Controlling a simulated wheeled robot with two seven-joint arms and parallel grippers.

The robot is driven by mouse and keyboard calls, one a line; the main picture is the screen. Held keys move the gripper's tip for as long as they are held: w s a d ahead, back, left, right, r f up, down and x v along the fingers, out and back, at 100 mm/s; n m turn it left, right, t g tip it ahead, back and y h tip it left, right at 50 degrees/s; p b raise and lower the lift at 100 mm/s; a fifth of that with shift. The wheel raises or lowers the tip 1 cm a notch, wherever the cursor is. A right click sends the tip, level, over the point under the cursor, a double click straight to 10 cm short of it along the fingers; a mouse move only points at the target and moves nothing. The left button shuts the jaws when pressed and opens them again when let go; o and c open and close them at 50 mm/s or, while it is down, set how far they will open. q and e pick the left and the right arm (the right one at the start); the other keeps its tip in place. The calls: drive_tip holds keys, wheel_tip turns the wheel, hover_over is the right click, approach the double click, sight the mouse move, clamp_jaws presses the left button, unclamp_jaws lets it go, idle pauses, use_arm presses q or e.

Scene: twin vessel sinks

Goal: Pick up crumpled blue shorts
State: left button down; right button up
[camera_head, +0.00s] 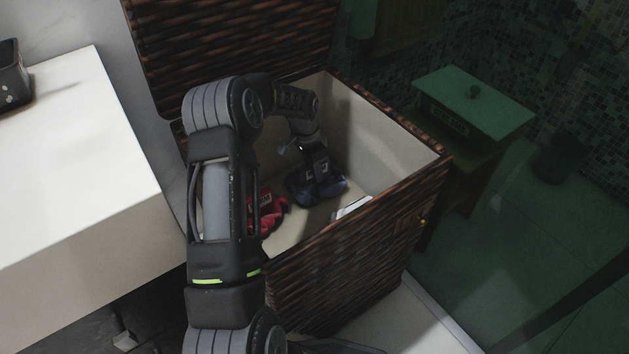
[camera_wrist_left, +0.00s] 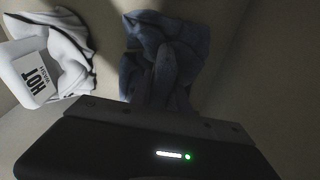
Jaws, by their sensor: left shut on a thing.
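The crumpled blue shorts (camera_head: 331,190) lie inside the open wicker hamper (camera_head: 345,262), near the middle of its pale-lined floor. My left arm reaches over the hamper's near left side. My left gripper (camera_head: 322,182) points down into the hamper and is shut on the blue shorts. In the left wrist view the shorts (camera_wrist_left: 165,50) show as a bunched dark blue cloth at the gripper's end. The fingertips are hard to make out in the dark. I cannot tell whether the shorts are lifted off the floor. My right gripper is not in view.
A red cloth (camera_head: 268,213) lies in the hamper left of the shorts. The hamper's raised lid (camera_head: 235,40) stands behind. A white counter (camera_head: 75,165) is at left, dark glass at right.

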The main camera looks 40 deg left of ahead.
use_arm(q)
drive_tip(key=shift+r, duration=0.1)
idle(0.5)
wheel_tip(320, 180, up, 10)
drive_tip(key=p, duration=0.4)
drive_tip(key=shift+r, duration=0.15)
idle(0.4)
